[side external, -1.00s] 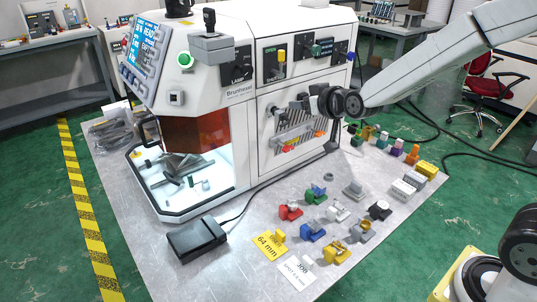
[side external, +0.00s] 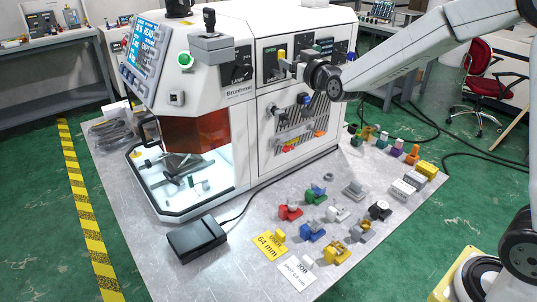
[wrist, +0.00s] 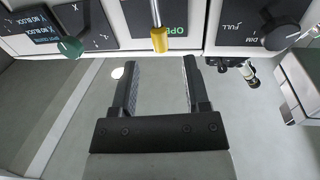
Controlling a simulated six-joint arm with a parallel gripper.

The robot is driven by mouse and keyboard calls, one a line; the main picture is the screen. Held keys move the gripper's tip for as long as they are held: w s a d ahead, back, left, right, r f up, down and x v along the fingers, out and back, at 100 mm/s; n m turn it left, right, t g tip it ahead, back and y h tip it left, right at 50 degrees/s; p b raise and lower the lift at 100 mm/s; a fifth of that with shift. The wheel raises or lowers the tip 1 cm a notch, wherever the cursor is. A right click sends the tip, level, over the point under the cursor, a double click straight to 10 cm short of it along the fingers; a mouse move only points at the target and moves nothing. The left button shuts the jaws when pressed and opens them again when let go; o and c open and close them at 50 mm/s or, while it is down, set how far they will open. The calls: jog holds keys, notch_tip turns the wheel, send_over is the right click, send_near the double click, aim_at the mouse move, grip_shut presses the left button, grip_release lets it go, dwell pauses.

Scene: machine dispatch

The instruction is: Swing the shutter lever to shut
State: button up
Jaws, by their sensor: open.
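The shutter lever has a yellow tip (wrist: 159,39) on a thin metal shaft, in front of a dark panel marked OPEN (wrist: 175,13). In the side view the yellow tip (side external: 282,54) shows on the machine's upper side panel, beside a green OPEN label. My gripper (wrist: 160,62) is open and empty. In the wrist view the yellow tip lies between the lines of my two fingers, just beyond their ends. In the side view my gripper (side external: 288,66) is right by the lever; whether it touches is unclear.
A green knob (wrist: 70,47) is left of the lever and a black FULL/DIM knob (wrist: 280,35) right of it in the wrist view. Below are hooks and a vented grille (side external: 305,118). Several coloured parts and a black pedal (side external: 196,238) lie on the table.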

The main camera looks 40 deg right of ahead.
aim_at(281, 56)
jog(key=shift+w+d, duration=0.15)
jog(key=shift+w, duration=0.85)
jog(key=shift+w+d, duration=0.2)
jog(key=shift+w, duration=0.8)
jog(key=shift+w+d, duration=0.15)
jog(key=shift+w, duration=0.85)
grip_shut()
